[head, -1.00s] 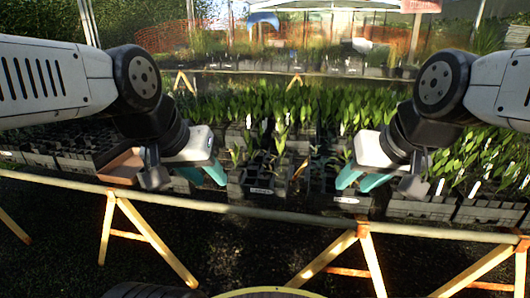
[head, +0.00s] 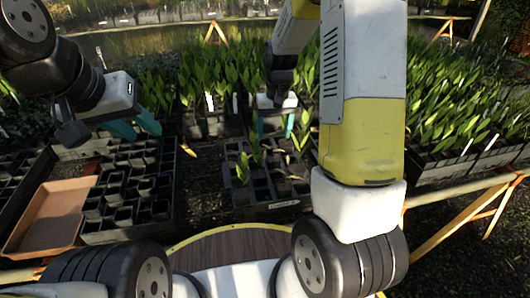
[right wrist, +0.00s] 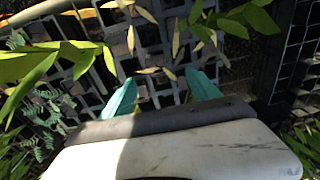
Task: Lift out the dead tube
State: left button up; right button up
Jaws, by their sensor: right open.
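A black tube tray (head: 283,204) with a white label stands in the middle of the head view. It holds a few green seedlings (head: 250,160) and several empty-looking cells. A withered plant with pale, tan leaves (right wrist: 178,42) shows in the right wrist view, just beyond my right gripper (right wrist: 163,88). Its tube is hard to make out among the cells. The right gripper (head: 273,125) is open and empty above the far side of the tray, with the plant's leaves near its fingertips. My left gripper (head: 135,126) is open and empty, above black trays at the left.
A terracotta-coloured tray (head: 52,218) lies empty at the left, beside black trays (head: 130,215) of empty cells. Dense green seedlings (head: 460,100) fill trays at the right and behind. Green leaves hang close around my right gripper. A bench rail runs along the front.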

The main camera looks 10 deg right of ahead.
aim_at(273, 157)
jog(key=shift+g, duration=0.3)
jog(key=f, duration=0.4)
jog(key=w+f, duration=0.1)
jog(key=f, duration=0.8)
jog(key=shift+w+d, duration=0.25)
jog(key=shift+w, duration=0.1)
grip_shut()
